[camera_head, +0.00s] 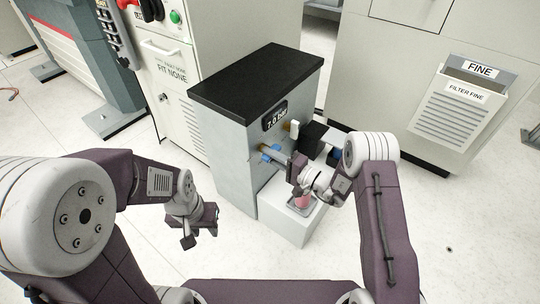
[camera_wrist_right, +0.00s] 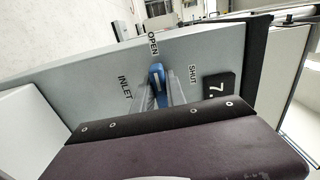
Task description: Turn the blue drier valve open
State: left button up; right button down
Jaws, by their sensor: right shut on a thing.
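The blue drier valve (camera_head: 270,153) is on the side of the grey cabinet with a black top. In the right wrist view its blue handle (camera_wrist_right: 157,75) lies between my fingers, with its visible end toward the OPEN label. The SHUT label is to the right and INLET to the left. My right gripper (camera_head: 278,157) is shut on the handle; the fingers (camera_wrist_right: 160,95) hide part of it. My left gripper (camera_head: 201,232) is open and empty, hanging low in front of the cabinet, away from the valve.
The grey cabinet (camera_head: 225,140) bears a display reading 7.0 bar (camera_head: 275,116). A black part (camera_head: 313,136) and a bin marked FINE (camera_head: 465,100) are to the right.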

jog(key=c, duration=1.4)
grip_release()
jog(key=shift+o, duration=0.2)
jog(key=shift+d, duration=0.1)
jog(key=p+v, duration=0.4)
jog(key=v, duration=0.5)
